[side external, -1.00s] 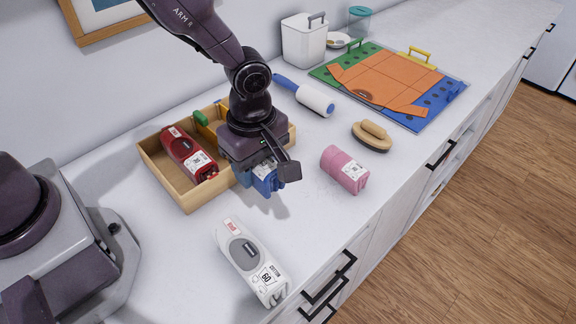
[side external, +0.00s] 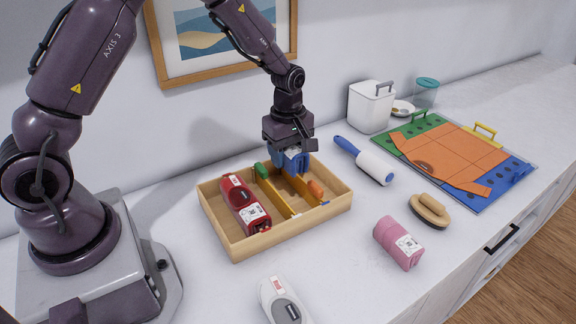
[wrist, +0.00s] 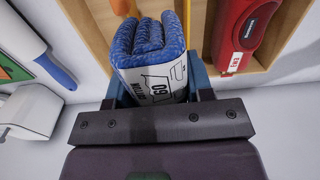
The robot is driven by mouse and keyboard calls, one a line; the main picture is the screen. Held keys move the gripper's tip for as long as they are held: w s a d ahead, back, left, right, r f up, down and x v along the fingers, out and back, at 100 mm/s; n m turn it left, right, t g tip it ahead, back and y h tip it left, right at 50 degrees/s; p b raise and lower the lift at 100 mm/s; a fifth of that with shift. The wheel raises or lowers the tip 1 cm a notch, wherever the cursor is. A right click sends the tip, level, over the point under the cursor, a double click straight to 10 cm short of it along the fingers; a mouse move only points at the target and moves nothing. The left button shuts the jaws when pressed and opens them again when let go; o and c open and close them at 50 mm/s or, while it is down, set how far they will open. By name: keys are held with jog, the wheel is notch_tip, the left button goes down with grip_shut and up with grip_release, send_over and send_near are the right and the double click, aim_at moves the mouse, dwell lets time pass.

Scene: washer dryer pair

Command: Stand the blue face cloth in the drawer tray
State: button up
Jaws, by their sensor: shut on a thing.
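The blue face cloth (side external: 291,161) is a folded, rolled bundle with a white label. In the side view my gripper (side external: 290,152) points down over the rear of the wooden drawer tray (side external: 240,247) and is shut on the cloth. In the wrist view the cloth (wrist: 150,45) sits between the fingers, its folded end and label showing, with the tray's wood (wrist: 88,30) beside it. The cloth's lower end overlaps the tray's rear part, between a yellow divider and the right side. I cannot tell whether it touches the floor.
A green clip (side external: 262,171) and an orange piece (side external: 316,189) are at the dividers.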

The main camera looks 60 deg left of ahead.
jog(key=shift+f, duration=3.25)
